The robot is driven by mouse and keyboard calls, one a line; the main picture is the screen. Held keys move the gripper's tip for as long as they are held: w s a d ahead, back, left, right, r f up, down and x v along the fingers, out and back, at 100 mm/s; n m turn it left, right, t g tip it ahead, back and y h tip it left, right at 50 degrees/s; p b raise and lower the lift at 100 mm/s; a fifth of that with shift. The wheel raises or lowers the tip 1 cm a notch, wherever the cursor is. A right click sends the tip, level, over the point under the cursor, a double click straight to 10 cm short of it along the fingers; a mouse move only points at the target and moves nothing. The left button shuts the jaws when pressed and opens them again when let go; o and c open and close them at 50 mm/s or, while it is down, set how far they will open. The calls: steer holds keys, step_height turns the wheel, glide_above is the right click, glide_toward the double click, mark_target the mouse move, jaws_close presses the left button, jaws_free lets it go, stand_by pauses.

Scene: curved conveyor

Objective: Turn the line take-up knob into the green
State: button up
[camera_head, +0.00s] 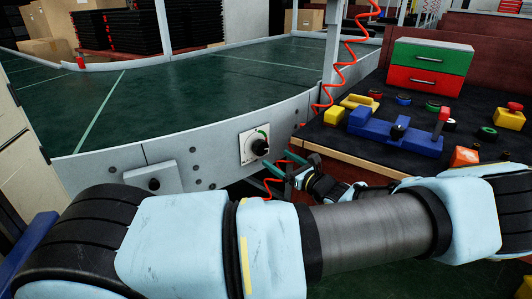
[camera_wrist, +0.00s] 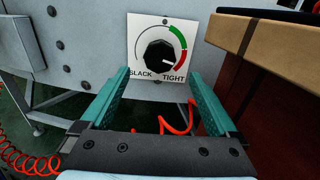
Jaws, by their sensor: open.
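The take-up knob (camera_wrist: 160,57) is black and faceted, on a white square plate (camera_wrist: 136,25) marked SLACK and TIGHT. An arc on the plate is green at upper right and red below it at right. The knob's white mark points to lower right, toward the red end near TIGHT. In the head view the knob (camera_head: 260,148) sits on the conveyor's grey side wall. My gripper (camera_wrist: 160,76) is open and empty, its teal fingers either side of and below the knob, seemingly short of it. In the head view my gripper (camera_head: 279,170) is just right of and below the knob.
A dark bench (camera_head: 345,155) with a wooden edge stands close right of the gripper, bearing a blue fixture (camera_head: 390,133) and a green-and-red drawer box (camera_head: 430,66). A red coiled hose (camera_wrist: 178,126) hangs below the knob. A grey box (camera_head: 153,178) is on the wall at left.

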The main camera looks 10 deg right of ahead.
mark_target(263, 150)
steer(key=x, duration=0.6)
steer(key=shift+w+a, duration=0.2)
steer(key=shift+w, duration=0.05)
steer(key=c, duration=1.4)
steer(key=shift+o, duration=0.2)
steer(key=shift+n+p, duration=0.3)
steer(key=shift+n, duration=0.1)
steer(key=n+p, duration=0.1)
steer(key=n, duration=0.3)
steer(key=shift+r+n, duration=0.1)
steer(key=shift+n, duration=0.3)
steer(key=n, duration=0.5)
steer(key=shift+n, duration=0.7)
